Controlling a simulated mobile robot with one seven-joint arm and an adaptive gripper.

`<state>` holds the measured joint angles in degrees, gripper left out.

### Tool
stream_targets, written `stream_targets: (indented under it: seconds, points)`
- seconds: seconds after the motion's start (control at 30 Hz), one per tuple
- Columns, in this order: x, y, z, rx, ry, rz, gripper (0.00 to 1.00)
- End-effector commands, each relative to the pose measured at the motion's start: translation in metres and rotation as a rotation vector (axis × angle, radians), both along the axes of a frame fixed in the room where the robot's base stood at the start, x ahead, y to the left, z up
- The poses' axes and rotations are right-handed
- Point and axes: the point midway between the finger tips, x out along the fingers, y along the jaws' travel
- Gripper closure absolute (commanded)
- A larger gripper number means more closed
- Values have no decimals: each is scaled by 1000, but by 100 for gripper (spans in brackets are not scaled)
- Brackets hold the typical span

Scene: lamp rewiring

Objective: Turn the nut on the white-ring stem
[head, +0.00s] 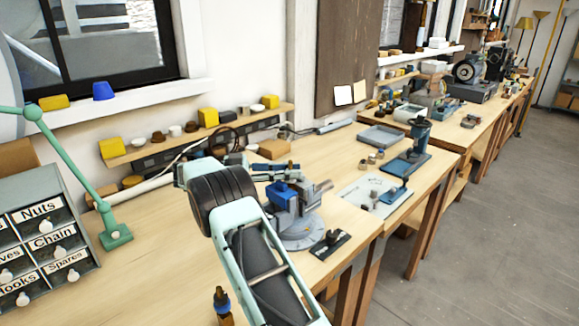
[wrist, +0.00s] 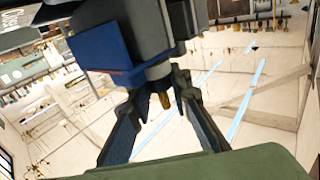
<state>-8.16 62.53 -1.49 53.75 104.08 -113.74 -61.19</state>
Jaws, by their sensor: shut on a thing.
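In the wrist view my gripper (wrist: 162,88) has its two dark fingers closed in from both sides around a grey round part (wrist: 158,72). A short brass-coloured stem end (wrist: 165,101) sticks out between the fingers. A blue and grey block, seemingly part of the vise (wrist: 105,50), is right beside it. I cannot make out a white ring, and the nut's outline is mostly hidden by the fingers. In the head view the vise (head: 284,195) stands on the bench, and my forearm hides part of the space before it.
A blue-ringed stem (head: 221,299) stands at the near edge. A black plate (head: 330,243) with a small upright part lies by the vise. A blue stand (head: 420,135), a grey tray (head: 384,136) and a drawer cabinet (head: 40,235) flank it. Bare wood lies left of my arm.

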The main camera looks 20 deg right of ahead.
Motion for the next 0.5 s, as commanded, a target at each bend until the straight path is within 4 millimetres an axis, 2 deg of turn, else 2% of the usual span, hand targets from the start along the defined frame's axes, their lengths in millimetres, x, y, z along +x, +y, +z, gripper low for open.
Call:
stream_targets:
  seconds: [0.03,0.5]
  points:
    - [0,-1,7,-11,-7,-11,100]
    - [0,-2,7,-12,-8,-45,100]
